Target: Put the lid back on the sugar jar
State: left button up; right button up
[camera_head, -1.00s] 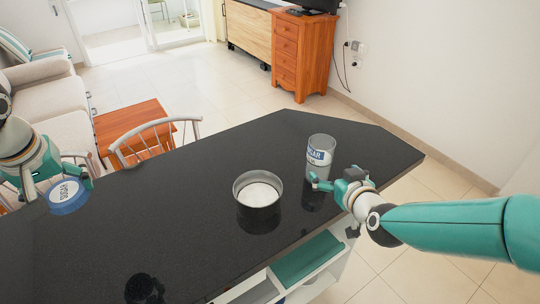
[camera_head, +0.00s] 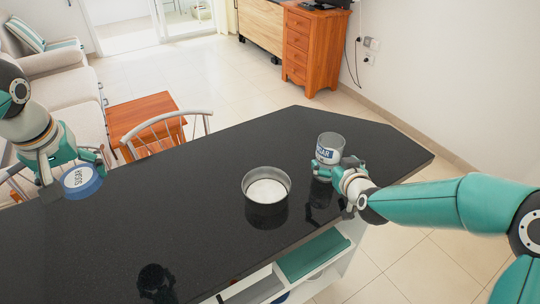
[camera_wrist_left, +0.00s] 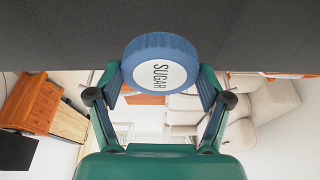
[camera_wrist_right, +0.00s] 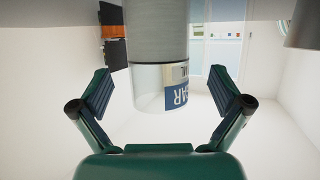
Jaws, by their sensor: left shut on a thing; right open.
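The sugar jar (camera_head: 329,148) is a clear glass cylinder with a blue and white label, standing open-topped and upright on the dark counter. My right gripper (camera_head: 336,168) is open at the jar's near side. In the right wrist view the jar (camera_wrist_right: 160,88) shows between the spread fingers, with a gap on both sides. The lid (camera_head: 82,181) is a blue disc with a white SUGAR label. My left gripper (camera_head: 75,170) is shut on it at the counter's left part. In the left wrist view the lid (camera_wrist_left: 160,63) sits between both fingertips.
A round metal pot (camera_head: 266,186) with white contents stands on the counter (camera_head: 190,200), left of the jar. A chair (camera_head: 165,130) stands behind the counter. The counter between lid and pot is clear.

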pick_arm(q)
jog(key=shift+r+p, duration=0.35)
jog(key=shift+r, duration=0.05)
pick_arm(e)
jog(key=shift+w+f, duration=0.2)
jog(key=shift+w, duration=0.35)
pick_arm(q)
jog(key=shift+r+p, duration=0.55)
jog(key=shift+p, duration=0.1)
pick_arm(e)
jog(key=x, duration=0.4)
jog(key=shift+f, duration=0.15)
pick_arm(q)
jog(key=shift+w, duration=0.1)
pick_arm(e)
jog(key=shift+w, duration=0.1)
jog(key=c, duration=1.6)
jog(key=shift+r, duration=0.3)
jog(key=shift+c, duration=0.2)
